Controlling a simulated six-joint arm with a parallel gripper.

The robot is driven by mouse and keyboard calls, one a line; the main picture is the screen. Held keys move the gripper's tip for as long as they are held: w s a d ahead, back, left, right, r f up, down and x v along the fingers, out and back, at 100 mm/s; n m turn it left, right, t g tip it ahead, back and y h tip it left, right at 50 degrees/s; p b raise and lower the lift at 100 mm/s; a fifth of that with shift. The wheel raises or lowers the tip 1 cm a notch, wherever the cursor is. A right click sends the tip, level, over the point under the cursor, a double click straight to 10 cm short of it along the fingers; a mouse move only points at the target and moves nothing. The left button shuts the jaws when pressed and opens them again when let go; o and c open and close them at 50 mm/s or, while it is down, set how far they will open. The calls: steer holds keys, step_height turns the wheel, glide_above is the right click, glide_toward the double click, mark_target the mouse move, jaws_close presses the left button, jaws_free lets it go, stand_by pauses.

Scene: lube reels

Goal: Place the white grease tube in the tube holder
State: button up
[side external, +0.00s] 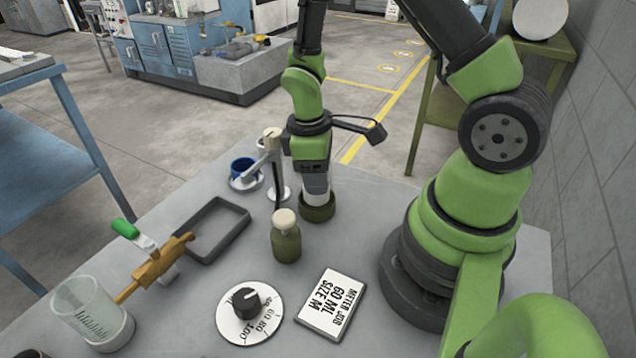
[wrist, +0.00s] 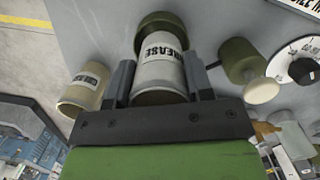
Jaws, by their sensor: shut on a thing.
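The white grease tube (wrist: 161,68), labelled GREASE, is between the two fingers of my gripper (wrist: 159,80) in the wrist view. My gripper (side external: 317,182) points straight down in the side view and is shut on the tube (side external: 318,198), which looks upright. The round olive-green tube holder (side external: 317,213) stands on the table directly below. It also shows in the wrist view (wrist: 157,22) around the tube's far end. The tube's lower end appears to be within the holder's rim; how deep it sits is hidden.
Close by are an olive bottle with a cream cap (side external: 286,245), a thin stand (side external: 278,192) and a blue cup (side external: 243,170). A beige labelled can (wrist: 84,90) is left of my gripper. A tray (side external: 247,218), dial (side external: 232,321), sign (side external: 330,303) and beaker (side external: 93,308) lie further off.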

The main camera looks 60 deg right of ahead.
steer(key=shift+f, duration=1.3)
steer(key=shift+f, duration=0.15)
steer(key=o, duration=1)
steer(key=a+r+m+t, duration=0.3)
steer(key=r, duration=1.7)
steer(key=shift+s+a+r+m+t+y, duration=0.45)
steer(key=shift+s+a+r+m+t, duration=0.4)
steer(key=shift+s+r, duration=0.55)
steer(key=shift+s+a+r+m+t+y, duration=0.5)
steer(key=shift+s+r+m+t, duration=0.55)
steer(key=shift+s, duration=0.55)
steer(key=shift+s+a+r+m+t+y, duration=0.35)
steer(key=shift+s+a+r+m+t, duration=0.5)
steer(key=shift+s+r, duration=0.6)
